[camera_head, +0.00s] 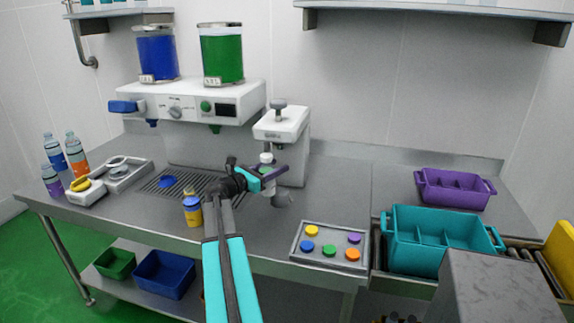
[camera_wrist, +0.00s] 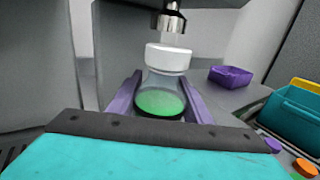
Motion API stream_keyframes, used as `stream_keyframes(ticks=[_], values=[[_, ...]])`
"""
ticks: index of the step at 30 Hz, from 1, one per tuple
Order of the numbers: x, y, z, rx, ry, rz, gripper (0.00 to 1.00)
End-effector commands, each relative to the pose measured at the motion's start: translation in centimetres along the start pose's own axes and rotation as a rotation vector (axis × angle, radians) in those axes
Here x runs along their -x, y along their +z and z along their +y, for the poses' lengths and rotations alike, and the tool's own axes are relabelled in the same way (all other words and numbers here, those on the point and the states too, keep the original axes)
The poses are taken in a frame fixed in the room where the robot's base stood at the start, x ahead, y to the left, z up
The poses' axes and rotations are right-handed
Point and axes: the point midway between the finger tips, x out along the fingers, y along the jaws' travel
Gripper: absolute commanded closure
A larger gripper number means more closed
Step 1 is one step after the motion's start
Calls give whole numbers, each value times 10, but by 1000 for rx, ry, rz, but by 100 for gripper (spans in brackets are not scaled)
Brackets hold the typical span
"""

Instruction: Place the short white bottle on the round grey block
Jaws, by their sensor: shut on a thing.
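My gripper (camera_head: 270,175) is shut on a short bottle (camera_head: 265,169) in front of the white press machine (camera_head: 284,126). In the wrist view the bottle (camera_wrist: 163,85) is upright between purple fingers, with a white cap, clear walls and green contents. The machine's metal spindle (camera_wrist: 172,22) hangs just above the cap; I cannot tell whether they touch. A round grey block (camera_head: 284,199) shows on the counter just below and right of my gripper, partly hidden by it.
A tray of coloured caps (camera_head: 304,253) lies front right. A teal crate (camera_head: 440,232) and a purple crate (camera_head: 455,189) stand on the right. A yellow bottle with a blue cap (camera_head: 192,212) stands left of my arm. Two dispensers stand behind.

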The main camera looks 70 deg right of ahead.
Motion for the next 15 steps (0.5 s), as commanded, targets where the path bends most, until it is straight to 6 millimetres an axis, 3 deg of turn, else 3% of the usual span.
stream_keyframes(ticks=[5,15], values=[[-15,1,0,0,0,-1,85],[-16,1,0,0,0,-2,85]])
